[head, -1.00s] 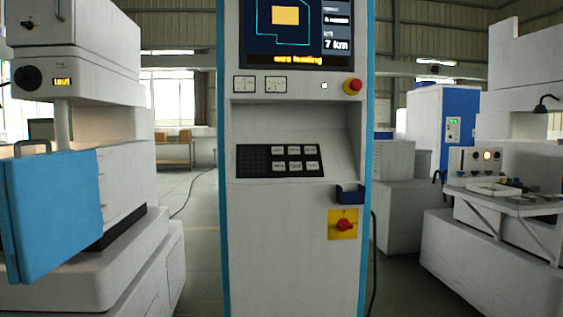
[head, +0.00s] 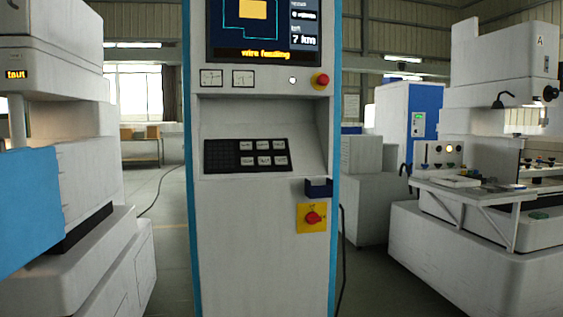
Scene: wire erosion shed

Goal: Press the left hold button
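No button can be read as the left hold button. A black key panel (head: 220,158) sits on the sloped part of the tall control cabinet (head: 265,235), straight in front of me. Its right part bears two short rows of pale keys (head: 262,153), with labels too small to read. Above, a small white round button (head: 292,80) sits beside a red mushroom button (head: 320,80). Lower down is a red knob (head: 313,217) on a yellow plate. My gripper is out of view.
The cabinet's screen (head: 265,28) reads "wire feeding". A white machine (head: 85,185) with a blue panel (head: 28,208) stands at left. At right, another machine (head: 435,260) carries a small control panel (head: 437,154) and a shelf (head: 470,190). Grey floor (head: 160,215) shows between left machine and cabinet.

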